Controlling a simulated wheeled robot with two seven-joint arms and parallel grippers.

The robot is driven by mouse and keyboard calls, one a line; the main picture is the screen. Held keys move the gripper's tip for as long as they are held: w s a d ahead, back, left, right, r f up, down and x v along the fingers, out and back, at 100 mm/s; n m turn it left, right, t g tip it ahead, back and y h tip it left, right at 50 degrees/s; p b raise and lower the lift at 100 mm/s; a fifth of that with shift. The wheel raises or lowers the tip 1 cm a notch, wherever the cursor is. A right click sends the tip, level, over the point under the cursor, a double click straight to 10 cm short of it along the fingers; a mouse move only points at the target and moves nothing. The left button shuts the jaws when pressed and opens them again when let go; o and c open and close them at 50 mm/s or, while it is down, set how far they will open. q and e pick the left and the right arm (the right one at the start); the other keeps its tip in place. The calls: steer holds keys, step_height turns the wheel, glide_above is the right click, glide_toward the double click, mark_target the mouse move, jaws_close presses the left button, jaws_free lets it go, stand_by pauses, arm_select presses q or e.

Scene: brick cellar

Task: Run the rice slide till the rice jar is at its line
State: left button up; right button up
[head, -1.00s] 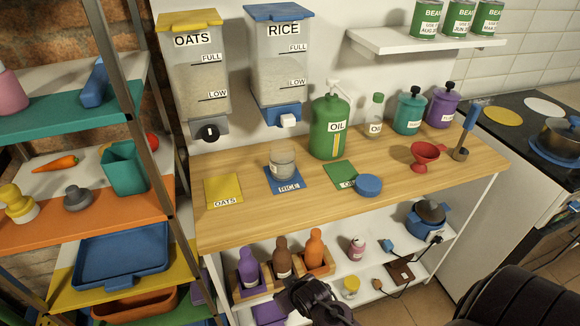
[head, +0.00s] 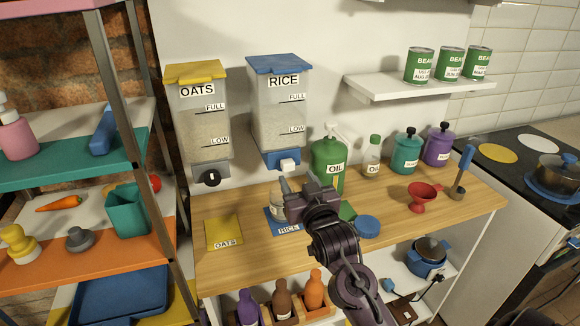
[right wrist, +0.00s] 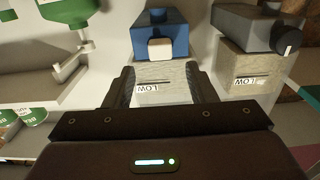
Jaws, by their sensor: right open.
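The rice dispenser (head: 278,108) is a clear bin with a blue lid, on the wall. Its blue outlet (head: 273,158) carries a white slide knob (head: 288,165), which also shows in the right wrist view (right wrist: 160,50). The glass rice jar (head: 276,208) stands below on the blue RICE mat (head: 270,217), partly hidden by my right gripper; its line and fill level are not readable. My right gripper (head: 308,186) is open and empty, in front of and below the knob. In the right wrist view the knob appears just beyond the gap between the fingers (right wrist: 163,86). My left gripper is out of view.
The oats dispenser (head: 199,120) with a black knob hangs at left, above a yellow OATS mat (head: 224,231). The green oil bottle (head: 327,160) stands close to the right of my gripper. A blue lid (head: 367,226) and red funnel (head: 421,197) are further right.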

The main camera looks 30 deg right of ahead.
mark_target(289, 168)
steer(key=p+x, duration=0.1)
steer(key=x, duration=0.5)
steer(key=shift+w+f, duration=0.1)
steer(key=shift+w, duration=0.1)
steer(key=shift+c, duration=0.3)
